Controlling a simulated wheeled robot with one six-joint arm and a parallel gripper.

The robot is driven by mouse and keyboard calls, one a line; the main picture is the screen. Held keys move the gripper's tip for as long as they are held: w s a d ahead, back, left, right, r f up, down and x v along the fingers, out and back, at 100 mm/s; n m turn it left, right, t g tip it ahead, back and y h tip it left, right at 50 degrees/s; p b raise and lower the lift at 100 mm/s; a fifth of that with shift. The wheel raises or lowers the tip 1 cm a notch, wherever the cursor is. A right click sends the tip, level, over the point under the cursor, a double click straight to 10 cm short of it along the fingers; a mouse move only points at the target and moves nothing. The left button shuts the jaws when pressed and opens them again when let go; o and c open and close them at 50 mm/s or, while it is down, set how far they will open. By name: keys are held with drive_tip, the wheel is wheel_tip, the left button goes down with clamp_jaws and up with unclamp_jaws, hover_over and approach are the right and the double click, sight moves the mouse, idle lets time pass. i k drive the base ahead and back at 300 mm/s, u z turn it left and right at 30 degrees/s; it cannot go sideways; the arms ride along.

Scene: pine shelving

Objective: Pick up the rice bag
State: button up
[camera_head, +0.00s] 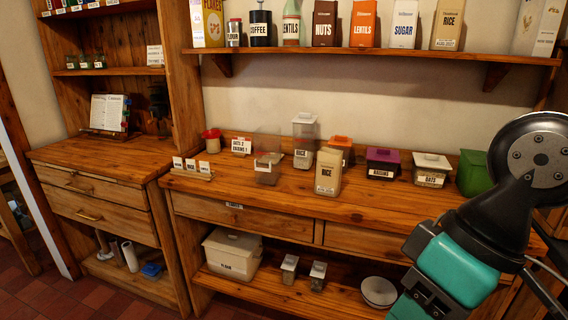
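A beige upright bag labelled RICE (327,175) stands on the wooden counter (230,190), near the middle. Another cream bag labelled RICE (447,24) stands on the upper wall shelf at the right. A clear canister with a white lid (304,138) stands just behind the counter bag; its label also seems to read RICE. My arm rises at the right edge in black and teal. My gripper itself is not in view, and no part of my arm in view touches either bag.
Around the counter bag stand a clear container (267,160), an orange-lidded jar (341,146), a purple-lidded raisins box (382,163), a white-lidded oats box (431,170) and a green bin (474,172). The counter front before the bag is clear. The wall shelf (400,54) overhangs behind.

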sight(328, 167)
drive_tip(key=u, duration=0.05)
drive_tip(key=k, duration=0.5)
drive_tip(key=z, duration=0.9)
drive_tip(key=i, duration=1.55)
drive_tip(key=u, duration=0.3)
